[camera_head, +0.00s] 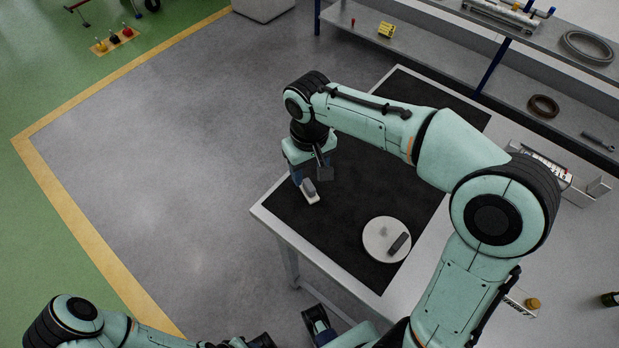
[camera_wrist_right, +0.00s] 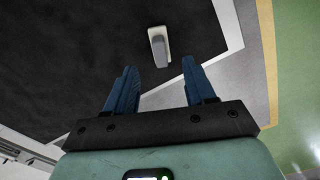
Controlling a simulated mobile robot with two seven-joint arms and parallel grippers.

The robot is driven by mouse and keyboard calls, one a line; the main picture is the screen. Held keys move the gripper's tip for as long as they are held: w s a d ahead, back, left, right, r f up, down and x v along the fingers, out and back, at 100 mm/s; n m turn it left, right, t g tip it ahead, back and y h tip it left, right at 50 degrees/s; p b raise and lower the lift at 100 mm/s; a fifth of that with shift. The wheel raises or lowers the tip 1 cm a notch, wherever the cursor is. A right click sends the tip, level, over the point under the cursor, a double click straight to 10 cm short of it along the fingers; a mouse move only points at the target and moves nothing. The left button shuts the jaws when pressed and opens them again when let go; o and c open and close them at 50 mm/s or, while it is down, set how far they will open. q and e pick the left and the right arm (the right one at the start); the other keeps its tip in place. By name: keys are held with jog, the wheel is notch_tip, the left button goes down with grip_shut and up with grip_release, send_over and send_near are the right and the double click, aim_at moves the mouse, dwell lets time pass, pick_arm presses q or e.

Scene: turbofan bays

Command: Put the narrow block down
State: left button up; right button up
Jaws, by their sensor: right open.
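A small narrow block, pale with a grey upper part (camera_head: 309,190), lies on the dark mat (camera_head: 345,205) near the table's left edge. It also shows in the right wrist view (camera_wrist_right: 158,42), beyond the fingertips and apart from them. My right gripper (camera_head: 311,180) points down over this block, open; its two blue fingers (camera_wrist_right: 160,85) have nothing between them. A dark narrow bar (camera_head: 398,243) lies on a pale round disc (camera_head: 374,236) on the mat.
A grey shelf (camera_head: 440,60) behind the table holds a yellow item (camera_head: 386,29) and rings (camera_head: 543,106). A white tray (camera_head: 560,180) stands on the right. The mat between disc and gripper is bare. Open floor lies left of the table.

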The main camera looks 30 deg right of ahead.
aim_at(309, 185)
notch_tip(309, 185, up, 5)
jog(key=shift+f+p, duration=0.1)
jog(key=shift+p, duration=0.25)
dwell(0.4)
